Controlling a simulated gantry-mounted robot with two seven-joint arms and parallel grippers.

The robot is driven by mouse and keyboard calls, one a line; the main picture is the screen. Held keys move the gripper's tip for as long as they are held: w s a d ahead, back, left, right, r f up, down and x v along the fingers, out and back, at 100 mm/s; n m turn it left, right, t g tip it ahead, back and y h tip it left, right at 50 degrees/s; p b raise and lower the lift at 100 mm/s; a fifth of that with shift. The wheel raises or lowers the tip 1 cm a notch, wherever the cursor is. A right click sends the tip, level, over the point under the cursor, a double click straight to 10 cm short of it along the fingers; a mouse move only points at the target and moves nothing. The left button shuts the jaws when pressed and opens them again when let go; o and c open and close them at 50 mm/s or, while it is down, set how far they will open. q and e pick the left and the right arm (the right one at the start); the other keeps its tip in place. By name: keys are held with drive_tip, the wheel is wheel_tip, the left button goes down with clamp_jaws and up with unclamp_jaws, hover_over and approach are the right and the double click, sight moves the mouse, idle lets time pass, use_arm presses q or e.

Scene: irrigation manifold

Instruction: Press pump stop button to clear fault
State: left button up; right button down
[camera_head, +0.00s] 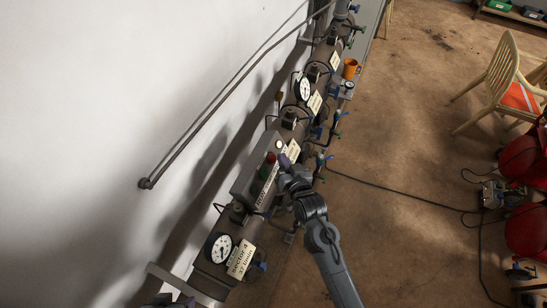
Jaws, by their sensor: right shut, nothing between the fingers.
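A grey control box (248,178) is mounted along the manifold, with a red button (271,157), a green button (264,172) and a pale round lamp or button (280,145) on its face. My right gripper (285,161) is shut and empty, its tip just right of the red button. I cannot tell whether it touches the box. The gripper hides part of the box's labelled edge.
The manifold carries gauges (220,248), labels and blue-handled valves (322,160) along the white wall. An orange cup (350,68) stands near its far end. A cable (400,192) crosses the floor. A wooden chair (505,75) and red tanks (525,222) stand at right.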

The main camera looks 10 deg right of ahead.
drive_tip(key=shift+w+a+f, duration=0.2)
drive_tip(key=shift+w+a, duration=0.05)
idle(0.6)
drive_tip(key=shift+w+a+f, duration=0.1)
drive_tip(key=shift+a+f, duration=0.05)
idle(0.6)
drive_tip(key=shift+w+a+f, duration=0.15)
drive_tip(key=shift+a, duration=0.1)
idle(0.6)
drive_tip(key=shift+s+d+r+p, duration=0.5)
drive_tip(key=shift+d+p, duration=0.15)
drive_tip(key=shift+p, duration=0.15)
